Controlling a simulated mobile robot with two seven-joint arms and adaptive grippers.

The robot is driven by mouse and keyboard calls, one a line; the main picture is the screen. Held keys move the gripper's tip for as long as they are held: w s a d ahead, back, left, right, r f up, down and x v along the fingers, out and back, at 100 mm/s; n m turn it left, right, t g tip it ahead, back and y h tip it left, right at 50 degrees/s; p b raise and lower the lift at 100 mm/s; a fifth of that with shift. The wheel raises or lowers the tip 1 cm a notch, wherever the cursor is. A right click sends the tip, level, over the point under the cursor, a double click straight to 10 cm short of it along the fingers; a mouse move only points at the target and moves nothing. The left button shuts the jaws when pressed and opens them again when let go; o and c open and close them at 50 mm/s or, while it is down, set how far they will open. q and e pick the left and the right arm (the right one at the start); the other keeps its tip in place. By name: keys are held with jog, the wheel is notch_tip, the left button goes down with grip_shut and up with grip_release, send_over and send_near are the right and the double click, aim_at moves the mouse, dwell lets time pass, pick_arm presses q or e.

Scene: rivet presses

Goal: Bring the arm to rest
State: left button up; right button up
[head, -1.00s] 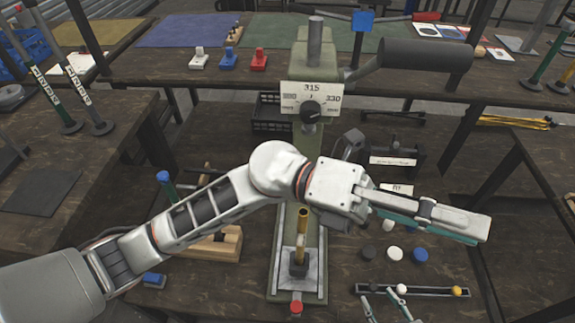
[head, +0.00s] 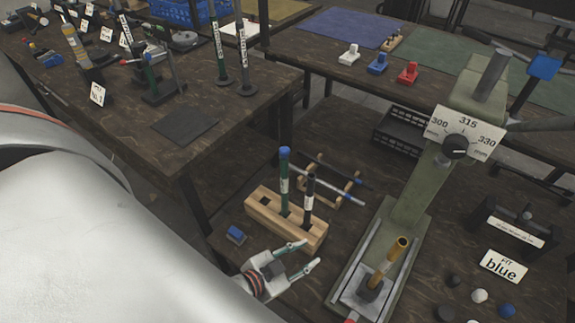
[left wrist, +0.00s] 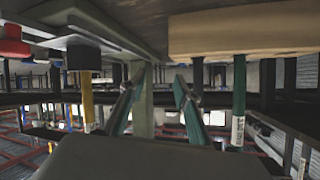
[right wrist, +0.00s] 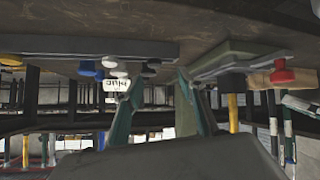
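My left gripper (head: 311,253) is open and empty in the head view, between the wooden block and the rivet press (head: 408,195). Its spread fingers also show in the left wrist view (left wrist: 159,82), with nothing between them. My right gripper (right wrist: 160,78) is out of the head view; in the right wrist view its fingers are apart and empty. The press has a dial (head: 456,147) marked 300, 315 and 330, and a brass post (head: 388,260) stands upright in its base. A large white link of my arm covers the lower left of the head view.
A wooden block (head: 286,222) holding two upright tools stands close behind the left gripper. A side table (head: 240,120) stands left.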

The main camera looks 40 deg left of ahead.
pick_arm(q)
jog(key=shift+n+g+y, duration=0.5)
jog(key=shift+g, duration=0.3)
jog(key=s+a+f, duration=0.2)
jog(key=s, duration=0.1)
jog(key=s+a+f, duration=0.1)
jog(key=s+f, duration=0.1)
jog(key=shift+f, duration=0.1)
